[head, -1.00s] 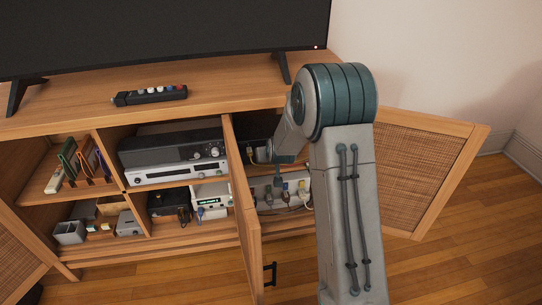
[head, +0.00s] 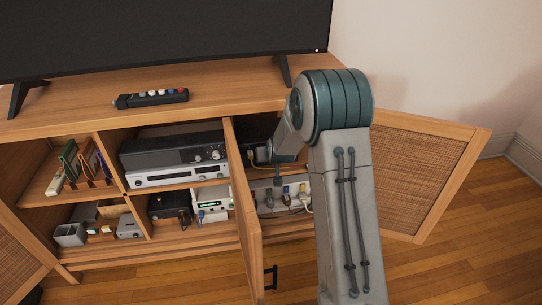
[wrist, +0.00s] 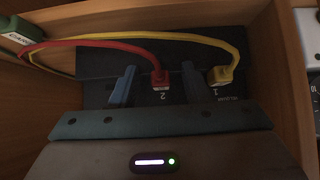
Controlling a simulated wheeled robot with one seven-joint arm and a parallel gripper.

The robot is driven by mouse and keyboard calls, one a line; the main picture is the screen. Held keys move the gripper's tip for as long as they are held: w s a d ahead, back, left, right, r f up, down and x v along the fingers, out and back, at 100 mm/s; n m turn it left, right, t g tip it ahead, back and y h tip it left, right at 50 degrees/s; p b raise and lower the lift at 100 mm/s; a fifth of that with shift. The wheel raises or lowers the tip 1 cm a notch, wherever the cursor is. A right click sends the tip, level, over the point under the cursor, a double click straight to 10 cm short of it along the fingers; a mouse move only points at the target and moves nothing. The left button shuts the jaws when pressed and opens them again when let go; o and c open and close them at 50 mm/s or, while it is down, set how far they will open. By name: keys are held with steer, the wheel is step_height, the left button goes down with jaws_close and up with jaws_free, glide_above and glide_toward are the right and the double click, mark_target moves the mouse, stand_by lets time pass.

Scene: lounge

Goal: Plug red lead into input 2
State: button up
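In the wrist view, the red lead (wrist: 100,43) arches from the left. Its red plug (wrist: 160,76) sits at the dark box (wrist: 130,52), directly above the printed 2, and looks seated in input 2. My gripper (wrist: 157,80) is open, with one blue finger on each side of the red plug and a gap to each. The yellow lead's plug (wrist: 221,75) is at input 1, right of the right finger. In the head view, my gripper is inside the right cabinet compartment, largely hidden by my arm and the door (head: 243,200).
Wooden walls (wrist: 283,80) close in at the sides. Below in the compartment is a power strip (head: 268,208) with several plugs.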

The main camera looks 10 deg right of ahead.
steer(key=p+v, duration=0.3)
steer(key=v, duration=1.1)
steer(key=shift+r, duration=0.1)
steer(key=s+r+g+p, duration=0.3)
steer(key=s+r+p, duration=1)
steer(key=r, duration=0.4)
steer(key=s+r+g+p, duration=0.3)
steer(key=s+r+p, duration=1)
steer(key=s+r, duration=0.3)
steer(key=shift+s+r+g, duration=0.3)
steer(key=shift+r, duration=0.45)
steer(key=shift+c, duration=0.7)
